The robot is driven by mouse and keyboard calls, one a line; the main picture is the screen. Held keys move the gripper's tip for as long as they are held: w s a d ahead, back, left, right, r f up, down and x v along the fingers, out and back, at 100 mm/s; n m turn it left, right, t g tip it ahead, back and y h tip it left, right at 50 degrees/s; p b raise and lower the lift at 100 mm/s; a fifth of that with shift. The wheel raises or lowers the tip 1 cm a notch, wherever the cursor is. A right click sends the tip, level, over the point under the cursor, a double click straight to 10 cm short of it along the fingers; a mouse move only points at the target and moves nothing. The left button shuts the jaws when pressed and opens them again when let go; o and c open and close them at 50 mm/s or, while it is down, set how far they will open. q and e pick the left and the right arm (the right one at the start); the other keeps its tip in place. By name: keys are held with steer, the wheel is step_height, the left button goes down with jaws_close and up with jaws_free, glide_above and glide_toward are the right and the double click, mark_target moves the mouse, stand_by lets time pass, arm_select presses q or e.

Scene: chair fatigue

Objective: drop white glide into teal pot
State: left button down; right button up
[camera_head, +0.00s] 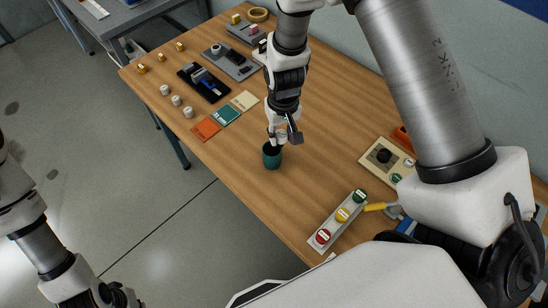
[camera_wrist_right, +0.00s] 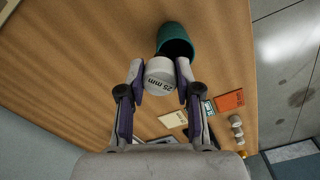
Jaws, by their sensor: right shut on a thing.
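The teal pot (camera_head: 272,157) stands upright on the wooden table, with its open mouth up. It also shows in the wrist view (camera_wrist_right: 175,34), just beyond my fingertips. My right gripper (camera_head: 279,137) is shut on a white glide (camera_wrist_right: 160,76) marked "25 mm". In the head view the gripper is over or just behind the pot's mouth, and the fingers largely hide the held glide. In the wrist view the glide overlaps the near rim of the pot. My left gripper (camera_head: 118,296) is low at the left, away from the table, partly cut off by the frame edge.
Several white glides (camera_head: 176,100) and brass pieces (camera_head: 160,57) stand near the table's left edge. Orange, teal and cream cards (camera_head: 228,116) lie left of the pot. A button strip (camera_head: 338,220) is at front right. Bare wood surrounds the pot.

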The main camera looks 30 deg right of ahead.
steer(key=shift+w+d+f, duration=0.15)
steer(key=shift+w+f, duration=0.15)
steer(key=shift+w, duration=0.4)
steer(key=o, duration=0.9)
steer(key=shift+c, duration=0.2)
steer(key=shift+o, duration=1.4)
steer(key=shift+s+a+r, duration=0.3)
steer(key=shift+s, duration=0.15)
steer(key=shift+s+a+r, duration=0.25)
steer(key=shift+s+r, duration=0.05)
steer(key=shift+s, duration=0.15)
steer(key=shift+w+d, duration=0.15)
steer(key=shift+w, duration=0.3)
arm_select(q)
steer(key=shift+w+a, duration=0.3)
steer(key=shift+a, duration=0.05)
arm_select(e)
step_height(320, 180, up, 12)
steer(key=shift+s, duration=0.45)
